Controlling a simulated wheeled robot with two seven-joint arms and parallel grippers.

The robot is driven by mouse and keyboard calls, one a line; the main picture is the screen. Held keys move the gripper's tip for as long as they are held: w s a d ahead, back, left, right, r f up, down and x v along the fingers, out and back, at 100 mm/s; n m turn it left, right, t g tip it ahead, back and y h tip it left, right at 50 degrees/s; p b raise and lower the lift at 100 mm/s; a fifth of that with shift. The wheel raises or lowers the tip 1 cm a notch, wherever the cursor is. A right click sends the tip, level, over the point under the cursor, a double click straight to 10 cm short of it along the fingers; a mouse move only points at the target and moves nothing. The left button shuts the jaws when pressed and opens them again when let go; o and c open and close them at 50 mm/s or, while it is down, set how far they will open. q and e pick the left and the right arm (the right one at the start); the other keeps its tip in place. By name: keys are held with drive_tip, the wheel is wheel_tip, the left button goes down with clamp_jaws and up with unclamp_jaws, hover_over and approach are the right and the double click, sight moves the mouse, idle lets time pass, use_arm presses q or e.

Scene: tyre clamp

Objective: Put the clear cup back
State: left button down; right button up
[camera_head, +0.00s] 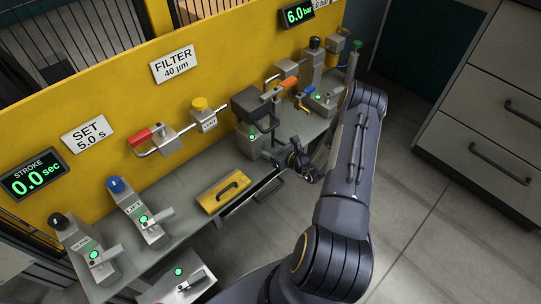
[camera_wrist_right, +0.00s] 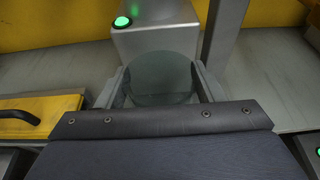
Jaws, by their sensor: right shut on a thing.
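The clear cup (camera_wrist_right: 160,80) shows in the right wrist view as a greenish see-through round thing between two grey fingers. My right gripper (camera_wrist_right: 160,92) is shut on it, one finger on each side. In the head view my right gripper (camera_head: 278,158) reaches in from the right, at the front of a grey block unit with a dark top (camera_head: 249,108). The cup is too small and covered to make out clearly there. In the wrist view it is right in front of the grey block (camera_wrist_right: 155,40) with a green light; I cannot tell if they touch. My left gripper is not in view.
A yellow lid with a black handle (camera_head: 224,190) lies on the grey bench (camera_head: 180,195) left of the gripper. A red-handled valve (camera_head: 152,138) and a yellow-knobbed valve (camera_head: 203,112) stick out from the yellow panel (camera_head: 110,90). Grey drawers (camera_head: 490,120) stand at the right.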

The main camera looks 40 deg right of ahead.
sight(271, 151)
drive_tip(key=shift+w+a+f, duration=0.1)
drive_tip(key=shift+w+f, duration=0.15)
drive_tip(key=shift+f, duration=0.1)
drive_tip(key=shift+w+f+b, duration=0.15)
drive_tip(key=shift+f+b, duration=0.85)
drive_tip(key=shift+f, duration=0.6)
drive_tip(key=shift+f, duration=0.15)
drive_tip(key=o, duration=1.1)
drive_tip(key=shift+c, duration=0.2)
